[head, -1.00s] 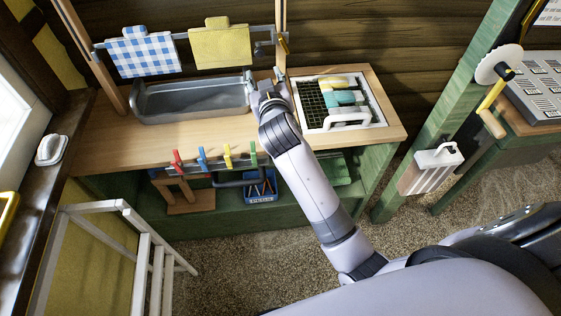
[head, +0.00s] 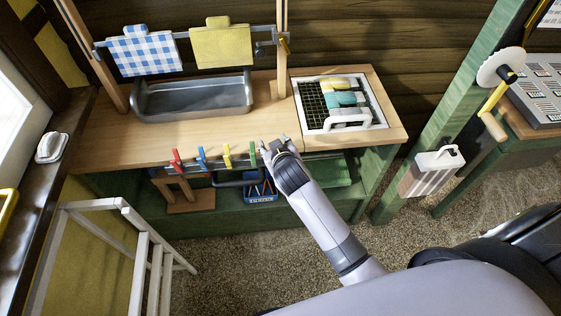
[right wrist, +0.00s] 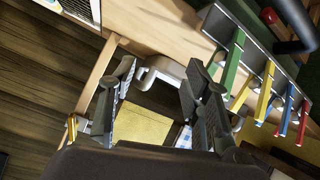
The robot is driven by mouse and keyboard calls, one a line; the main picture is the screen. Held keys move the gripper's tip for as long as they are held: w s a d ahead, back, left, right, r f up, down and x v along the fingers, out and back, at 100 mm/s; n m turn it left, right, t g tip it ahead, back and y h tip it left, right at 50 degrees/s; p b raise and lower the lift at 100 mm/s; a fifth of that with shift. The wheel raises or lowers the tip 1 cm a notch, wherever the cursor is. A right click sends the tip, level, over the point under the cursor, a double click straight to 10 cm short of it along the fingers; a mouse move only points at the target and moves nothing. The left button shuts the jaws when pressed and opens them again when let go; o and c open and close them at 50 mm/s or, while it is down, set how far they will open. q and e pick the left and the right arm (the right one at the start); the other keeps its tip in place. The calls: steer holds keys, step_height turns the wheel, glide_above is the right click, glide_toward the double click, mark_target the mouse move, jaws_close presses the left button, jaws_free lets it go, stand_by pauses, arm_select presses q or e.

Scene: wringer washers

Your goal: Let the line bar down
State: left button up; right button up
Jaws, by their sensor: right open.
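The line bar (head: 182,37) runs across between two wooden posts above the back of the counter. A blue-checked cloth (head: 144,53) and a yellow cloth (head: 221,46) hang over it. A small brass-coloured piece (head: 285,42) sits at the right post, by the bar's right end. My right gripper (head: 274,146) is open and empty over the counter's front edge, well in front of and below the bar. In the right wrist view, the yellow cloth (right wrist: 140,125) shows beyond the open gripper (right wrist: 155,100). My left gripper is out of view.
A metal basin (head: 192,100) is set in the counter under the cloths. Coloured pegs (head: 227,155) line the front rail, left of my right gripper. A rack tray (head: 310,105) sits at the right. Bare counter lies between basin and tray.

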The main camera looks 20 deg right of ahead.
step_height(320, 180, down, 6)
steer(key=s+g, duration=0.1)
steer(key=s, duration=0.1)
steer(key=shift+s+d+y, duration=0.2)
steer(key=shift+s+y, duration=0.05)
steer(key=shift+y, duration=0.05)
steer(key=s+f+n+g+y, duration=0.1)
steer(key=s+f+g, duration=0.1)
steer(key=s+f, duration=0.8)
steer(key=s+f+g, duration=0.3)
steer(key=s+f, duration=0.4)
steer(key=f, duration=0.6)
steer(key=s+d+f+g, duration=0.1)
steer(key=s+f, duration=0.3)
steer(key=s, duration=0.6)
steer(key=s+d+f+g, duration=0.2)
steer(key=s+f, duration=0.3)
steer(key=s, duration=0.5)
steer(key=s+d+f+g, duration=0.1)
steer(key=s+f, duration=0.3)
steer(key=s, duration=0.5)
steer(key=shift+s+d+f, duration=0.25)
steer(key=shift+s+d, duration=0.15)
steer(key=shift+d, duration=0.05)
